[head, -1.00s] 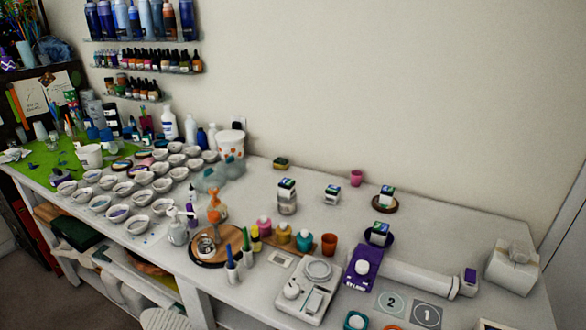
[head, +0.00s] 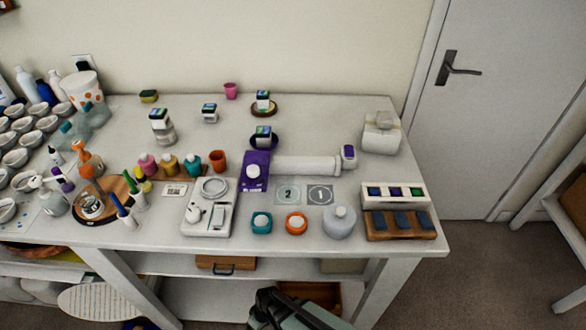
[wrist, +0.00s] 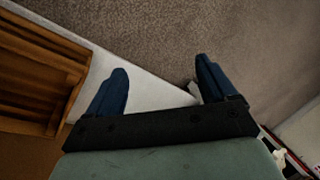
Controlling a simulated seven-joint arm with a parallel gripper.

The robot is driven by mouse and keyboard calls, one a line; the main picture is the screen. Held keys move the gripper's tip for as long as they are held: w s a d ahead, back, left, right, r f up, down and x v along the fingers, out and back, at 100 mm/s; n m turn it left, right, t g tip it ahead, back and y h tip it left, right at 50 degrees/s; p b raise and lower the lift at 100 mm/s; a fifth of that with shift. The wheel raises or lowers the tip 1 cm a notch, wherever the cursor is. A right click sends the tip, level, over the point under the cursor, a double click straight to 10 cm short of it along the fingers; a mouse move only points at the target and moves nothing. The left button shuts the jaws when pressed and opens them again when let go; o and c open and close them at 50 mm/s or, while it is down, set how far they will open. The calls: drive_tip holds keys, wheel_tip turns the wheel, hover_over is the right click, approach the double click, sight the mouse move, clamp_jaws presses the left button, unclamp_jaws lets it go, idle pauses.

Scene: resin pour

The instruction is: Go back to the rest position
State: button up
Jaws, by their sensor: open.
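My gripper (wrist: 163,92) shows in the wrist view with its two dark blue fingers spread apart and nothing between them. It points down past a white table edge toward the carpet. In the head view, part of my arm shows at the bottom centre, in front of and below the front edge of the white workbench (head: 330,243). The fingertips cannot be made out there.
A wooden crate (wrist: 40,75) lies close on the left in the wrist view. Carpet (head: 470,270) is clear at right.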

drive_tip(key=s+d+r+m+g, duration=0.4)
drive_tip(key=s+d, duration=0.2)
drive_tip(key=d, duration=0.3)
drive_tip(key=s+d+r+m+g, duration=0.45)
drive_tip(key=s+d, duration=0.25)
drive_tip(key=d, duration=0.2)
drive_tip(key=w+d+f+t+h, duration=0.1)
drive_tip(key=w+d+f+t, duration=0.1)
drive_tip(key=d, duration=0.3)
drive_tip(key=w+d+f+m+t+h, duration=0.1)
drive_tip(key=w+d+f, duration=0.1)
drive_tip(key=d, duration=0.4)
drive_tip(key=shift+w+d+t, duration=0.2)
drive_tip(key=shift+w+t, duration=0.15)
drive_tip(key=shift+w, duration=0.25)
drive_tip(key=shift+m, duration=0.25)
